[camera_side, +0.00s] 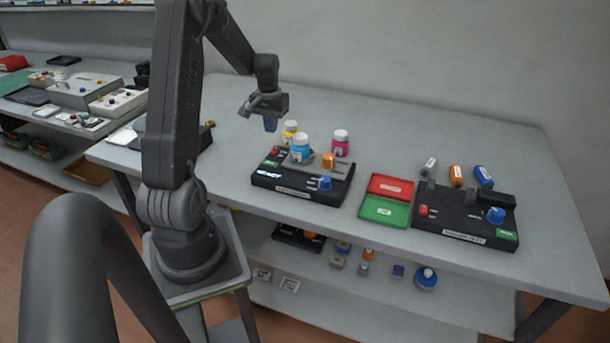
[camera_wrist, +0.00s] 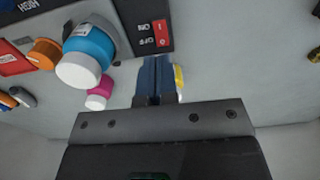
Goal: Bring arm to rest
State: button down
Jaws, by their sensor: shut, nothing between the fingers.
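My gripper (camera_side: 270,124) is shut and empty, pointing down above the table behind the left black device. In the wrist view its closed blue-grey fingers (camera_wrist: 154,78) show in front of part of a yellow bottle (camera_wrist: 179,78). In the side view the yellow bottle (camera_side: 290,132) stands just right of and below the gripper. A cyan bottle (camera_side: 301,148) with a white cap sits on the black device (camera_side: 297,192). A magenta bottle (camera_side: 340,143) stands behind the device. I cannot tell whether the fingers touch anything.
Red (camera_side: 390,187) and green (camera_side: 384,211) trays lie right of the device. A second black device (camera_side: 465,220) stands farther right, with grey, orange (camera_side: 456,175) and blue (camera_side: 483,177) cartridges behind it. The table's back right is clear. A shelf with small items is below.

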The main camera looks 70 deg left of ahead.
jog(key=w+d+r+m+t, duration=0.1)
jog(key=d+r+m, duration=0.1)
jog(key=d+r, duration=0.35)
jog(key=w+d+r+m+t+y, duration=0.1)
jog(key=d+r, duration=0.2)
jog(key=d, duration=0.6)
jog(key=w+d+r+m, duration=0.2)
jog(key=d+r, duration=0.3)
jog(key=d, duration=0.2)
jog(key=s+d+r+m+t, duration=0.1)
jog(key=s+d+m, duration=0.1)
jog(key=s+d, duration=0.3)
jog(key=s+d+r+m+t+h, duration=0.1)
jog(key=s+d+m+t, duration=0.1)
jog(key=s+d, duration=0.4)
jog(key=d, duration=0.5)
jog(key=shift+d+r+t, duration=0.2)
jog(key=shift+r+t, duration=0.1)
jog(key=shift+r, duration=0.1)
jog(key=c, duration=1.8)
grip_release()
